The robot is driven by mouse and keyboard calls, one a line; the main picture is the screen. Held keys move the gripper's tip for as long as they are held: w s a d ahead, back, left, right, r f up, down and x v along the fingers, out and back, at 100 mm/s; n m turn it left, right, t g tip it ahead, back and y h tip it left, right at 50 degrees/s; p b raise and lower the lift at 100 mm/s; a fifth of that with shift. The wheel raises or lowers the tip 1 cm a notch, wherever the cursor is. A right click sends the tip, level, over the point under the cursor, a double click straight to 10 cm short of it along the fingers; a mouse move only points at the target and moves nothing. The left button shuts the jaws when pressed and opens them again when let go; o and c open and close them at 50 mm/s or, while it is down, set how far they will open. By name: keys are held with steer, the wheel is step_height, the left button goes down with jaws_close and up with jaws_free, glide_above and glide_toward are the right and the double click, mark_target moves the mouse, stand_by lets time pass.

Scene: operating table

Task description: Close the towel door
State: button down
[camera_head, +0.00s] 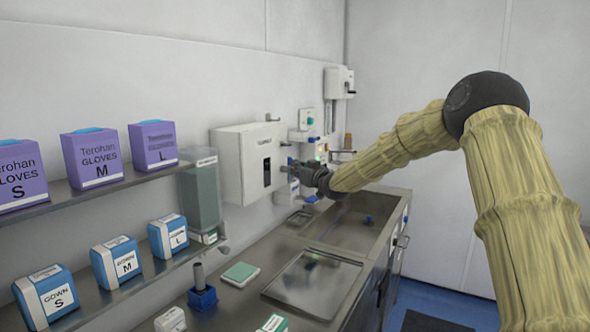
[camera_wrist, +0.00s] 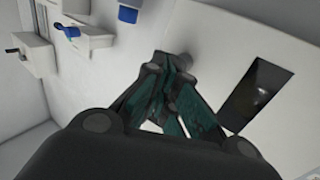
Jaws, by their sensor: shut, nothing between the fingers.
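The white towel dispenser (camera_head: 230,168) is mounted on the left wall, with dark lettering and a dark slot on its front door (camera_head: 262,145). The door looks roughly flush with the box, but I cannot tell whether it is fully shut. My gripper (camera_head: 294,164) is at the right edge of the dispenser. In the wrist view, the gripper's dark green fingers (camera_wrist: 168,62) are together and empty, close to a white panel (camera_wrist: 225,55) with a dark window (camera_wrist: 256,92). I cannot tell whether they touch it. The fingers hide part of the panel's edge.
Wall dispensers (camera_head: 338,83) stand beyond my gripper. Below are a steel counter (camera_head: 255,245), a tray (camera_head: 312,283) and a sink (camera_head: 355,222). At left, shelves hold purple glove boxes (camera_head: 92,158) and blue gown boxes (camera_head: 116,262). A green-tinted container (camera_head: 200,195) hangs beside the dispenser.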

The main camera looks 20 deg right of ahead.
steer(key=s+d+b, duration=0.2)
steer(key=s+d, duration=0.6)
steer(key=s, duration=0.2)
steer(key=shift+s+d+b, duration=0.15)
steer(key=shift+d+b, duration=0.1)
steer(key=shift+b, duration=0.05)
steer(key=shift+r, duration=0.1)
